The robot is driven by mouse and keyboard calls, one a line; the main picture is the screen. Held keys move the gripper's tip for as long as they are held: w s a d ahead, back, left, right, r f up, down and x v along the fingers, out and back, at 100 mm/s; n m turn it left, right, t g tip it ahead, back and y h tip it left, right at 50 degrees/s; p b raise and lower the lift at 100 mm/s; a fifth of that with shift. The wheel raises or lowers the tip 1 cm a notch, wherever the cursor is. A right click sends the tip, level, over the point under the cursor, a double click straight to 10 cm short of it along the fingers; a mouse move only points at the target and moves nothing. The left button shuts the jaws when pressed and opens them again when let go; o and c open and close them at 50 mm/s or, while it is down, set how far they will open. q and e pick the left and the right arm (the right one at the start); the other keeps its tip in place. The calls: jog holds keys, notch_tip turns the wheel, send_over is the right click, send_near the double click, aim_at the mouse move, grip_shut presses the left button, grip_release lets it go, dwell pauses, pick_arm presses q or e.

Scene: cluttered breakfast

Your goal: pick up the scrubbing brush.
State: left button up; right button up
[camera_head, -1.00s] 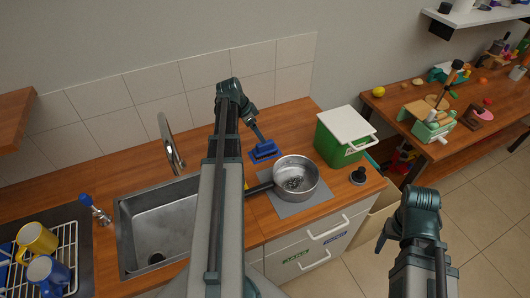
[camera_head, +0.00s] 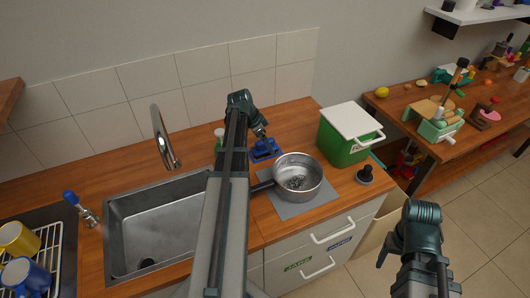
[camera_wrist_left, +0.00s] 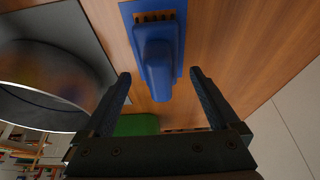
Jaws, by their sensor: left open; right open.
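The blue scrubbing brush (camera_head: 266,152) lies on the wooden counter behind the pot. In the left wrist view the brush (camera_wrist_left: 160,58) shows a flat blue base and a raised block-like handle pointing towards the camera. My left gripper (camera_wrist_left: 160,74) is open, one finger on each side of the handle in the picture; I see no contact, and the depth between them is hard to judge. In the head view my left gripper (camera_head: 262,136) is small and just above the brush, partly covering it. My right gripper (camera_head: 381,259) is low at right, away from the counter, its fingers barely visible.
A metal pot (camera_head: 299,180) on a grey mat (camera_head: 290,210) stands close in front of the brush. A green bin with a white lid (camera_head: 346,120) stands to the right, near a black knob-shaped item (camera_head: 365,174). The sink (camera_head: 150,235) is at left.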

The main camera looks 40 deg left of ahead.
pick_arm(q)
jog(key=b+x, duration=0.1)
jog(key=x, duration=0.2)
jog(key=shift+b, duration=0.35)
jog(key=shift+r, duration=0.1)
pick_arm(e)
notch_tip(320, 180, down, 3)
jog(key=shift+r, duration=0.2)
pick_arm(q)
jog(key=c, duration=1.5)
jog(key=shift+r, duration=0.1)
pick_arm(e)
jog(key=shift+r, duration=0.1)
pick_arm(q)
notch_tip(320, 180, up, 10)
jog(key=p, duration=1)
pick_arm(e)
notch_tip(320, 180, up, 10)
